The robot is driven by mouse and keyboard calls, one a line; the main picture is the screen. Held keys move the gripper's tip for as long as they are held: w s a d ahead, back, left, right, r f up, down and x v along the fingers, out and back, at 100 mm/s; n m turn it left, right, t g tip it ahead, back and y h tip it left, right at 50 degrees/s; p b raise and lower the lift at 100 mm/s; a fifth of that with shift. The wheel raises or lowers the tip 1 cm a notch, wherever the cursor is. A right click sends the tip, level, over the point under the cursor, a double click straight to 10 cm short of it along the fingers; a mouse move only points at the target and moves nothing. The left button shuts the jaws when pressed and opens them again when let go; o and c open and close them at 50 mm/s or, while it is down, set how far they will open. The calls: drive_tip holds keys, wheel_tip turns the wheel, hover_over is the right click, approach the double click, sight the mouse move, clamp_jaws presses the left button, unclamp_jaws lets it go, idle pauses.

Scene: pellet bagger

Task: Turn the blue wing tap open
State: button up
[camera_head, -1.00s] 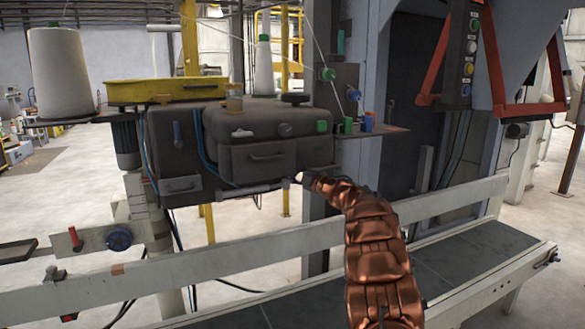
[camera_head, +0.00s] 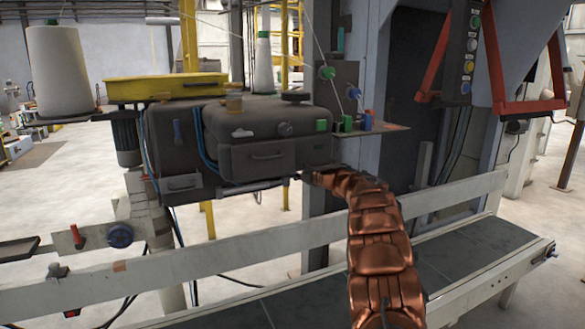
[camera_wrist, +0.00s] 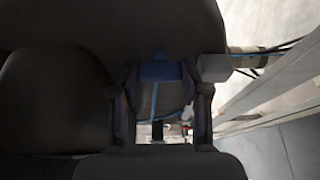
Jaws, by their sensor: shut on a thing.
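The blue wing tap (camera_wrist: 158,73) shows in the wrist view, between my two dark fingers at the top of the gap. My gripper (camera_wrist: 160,88) is shut on it, one finger on each side. A thin blue line runs down below the tap. In the head view, the copper-coloured arm reaches to the lower right edge of the dark machine head (camera_head: 265,155). The tap and my fingertips are hidden there behind or under the machine head.
A white rail (camera_head: 230,244) and a dark conveyor belt (camera_head: 470,246) run below the arm. A yellow tray (camera_head: 165,87) and a white thread cone (camera_head: 60,70) stand at upper left. A metal shelf (camera_head: 385,129) juts out at right.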

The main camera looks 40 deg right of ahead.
drive_tip(key=o, duration=1.1)
drive_tip(key=shift+o, duration=0.2)
drive_tip(key=s, duration=1.2)
drive_tip(key=shift+d, duration=0.35)
drive_tip(key=shift+s, duration=0.1)
